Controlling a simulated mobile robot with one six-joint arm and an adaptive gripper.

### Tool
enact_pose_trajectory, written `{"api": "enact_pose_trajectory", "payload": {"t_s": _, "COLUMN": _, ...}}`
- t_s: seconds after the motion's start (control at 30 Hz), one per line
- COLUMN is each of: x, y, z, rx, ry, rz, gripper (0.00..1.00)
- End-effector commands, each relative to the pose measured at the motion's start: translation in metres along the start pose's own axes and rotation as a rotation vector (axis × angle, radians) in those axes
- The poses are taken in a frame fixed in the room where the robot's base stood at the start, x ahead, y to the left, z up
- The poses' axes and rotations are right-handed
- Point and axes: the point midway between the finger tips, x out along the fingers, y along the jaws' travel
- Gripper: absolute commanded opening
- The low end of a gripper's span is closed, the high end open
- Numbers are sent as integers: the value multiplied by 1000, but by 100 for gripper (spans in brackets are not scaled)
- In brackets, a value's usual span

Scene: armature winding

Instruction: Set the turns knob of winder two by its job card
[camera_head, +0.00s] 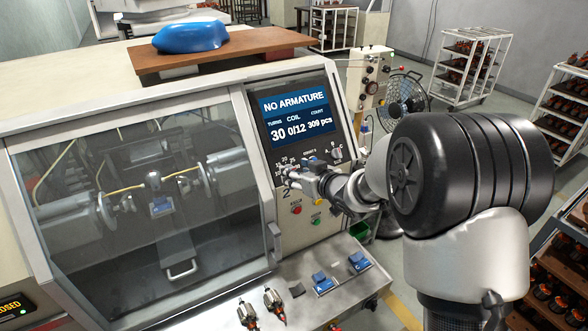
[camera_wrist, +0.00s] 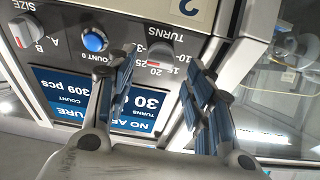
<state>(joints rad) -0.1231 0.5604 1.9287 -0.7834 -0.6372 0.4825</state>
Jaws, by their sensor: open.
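Winder two (camera_head: 110,112) fills the left of the head view. Its screen (camera_head: 294,115) reads NO ARMATURE, turns 30, coil 0/12, count 309 pcs. A plate with a 2 (camera_wrist: 192,8) shows in the wrist view, upside down. The turns knob (camera_wrist: 159,55) is grey, below its TURNS label and beside its printed numbers; its exact setting is hard to read. My gripper (camera_wrist: 160,62) is open, its blue-padded fingers on either side of the knob in this view; contact cannot be told. In the head view my gripper (camera_head: 308,180) is at the panel, partly covering the knobs. I cannot make out a job card.
A blue count button (camera_wrist: 94,39) and the size knob (camera_wrist: 24,32) sit beside the turns knob. Red (camera_head: 296,208) and green (camera_head: 316,219) buttons lie below my gripper. Armatures (camera_head: 273,302) and blue blocks (camera_head: 322,282) sit on the front ledge. Racks stand behind.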

Motion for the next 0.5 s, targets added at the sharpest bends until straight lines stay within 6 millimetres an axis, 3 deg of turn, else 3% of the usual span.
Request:
{"api": "enact_pose_trajectory", "payload": {"t_s": 0.2, "x": 21, "y": 0, "z": 0, "rx": 0, "ry": 0, "rz": 0, "gripper": 48}}
{"api": "enact_pose_trajectory", "payload": {"t_s": 0.5, "x": 24, "y": 0, "z": 0, "rx": 0, "ry": 0, "rz": 1, "gripper": 48}}
